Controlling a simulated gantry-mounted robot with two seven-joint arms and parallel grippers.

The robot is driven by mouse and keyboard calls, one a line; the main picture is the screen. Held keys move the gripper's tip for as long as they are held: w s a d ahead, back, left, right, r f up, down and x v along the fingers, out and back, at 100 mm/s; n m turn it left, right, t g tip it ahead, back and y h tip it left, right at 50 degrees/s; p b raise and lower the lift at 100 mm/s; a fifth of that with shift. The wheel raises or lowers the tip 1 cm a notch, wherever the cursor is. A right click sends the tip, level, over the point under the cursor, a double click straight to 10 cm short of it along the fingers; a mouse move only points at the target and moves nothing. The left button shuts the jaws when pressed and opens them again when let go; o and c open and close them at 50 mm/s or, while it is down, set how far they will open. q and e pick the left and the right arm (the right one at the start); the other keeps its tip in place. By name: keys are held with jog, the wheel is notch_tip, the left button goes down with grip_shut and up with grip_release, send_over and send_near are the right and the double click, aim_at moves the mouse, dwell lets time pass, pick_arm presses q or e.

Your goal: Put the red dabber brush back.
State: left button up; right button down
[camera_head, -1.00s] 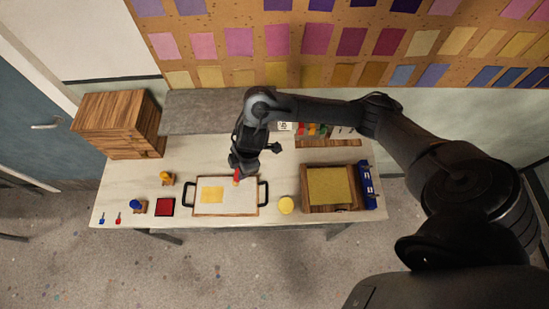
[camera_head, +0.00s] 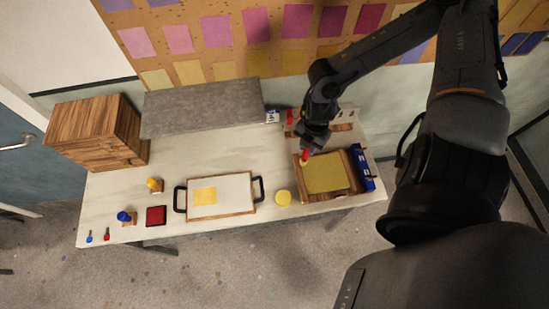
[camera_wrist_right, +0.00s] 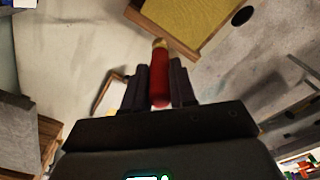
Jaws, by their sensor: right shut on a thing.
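The red dabber brush (camera_head: 306,154) is held in my right gripper (camera_head: 309,146), its pale tip pointing down. In the head view it is over the left edge of the wooden tray with the yellow pad (camera_head: 327,176). In the right wrist view the red handle (camera_wrist_right: 160,80) sits between the two dark fingers of the gripper (camera_wrist_right: 160,88), and its yellowish tip points away toward the tray's edge (camera_wrist_right: 140,15). I cannot tell whether the tip touches anything. My left gripper is not in view.
A wooden rack (camera_head: 343,127) stands behind my right gripper, partly hidden. A blue box (camera_head: 361,168) stands right of the tray. A yellow round lid or pot (camera_head: 283,198) and a black-handled tray (camera_head: 236,209) lie left. The table's middle back is clear.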

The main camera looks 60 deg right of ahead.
jog(key=shift+w+d+f+h+b, duration=0.1)
jog(key=shift+f+h+b, duration=0.1)
jog(key=shift+f, duration=0.2)
jog(key=shift+w+d+f+h+b, duration=0.1)
jog(key=shift+f+b, duration=0.05)
jog(key=shift+f, duration=0.2)
jog(key=w+a+f, duration=0.2)
jog(key=w+f, duration=0.8)
jog(key=shift+a, duration=0.35)
jog(key=shift+f+b, duration=0.1)
jog(key=shift+b, duration=0.2)
jog(key=c, duration=0.9)
grip_release()
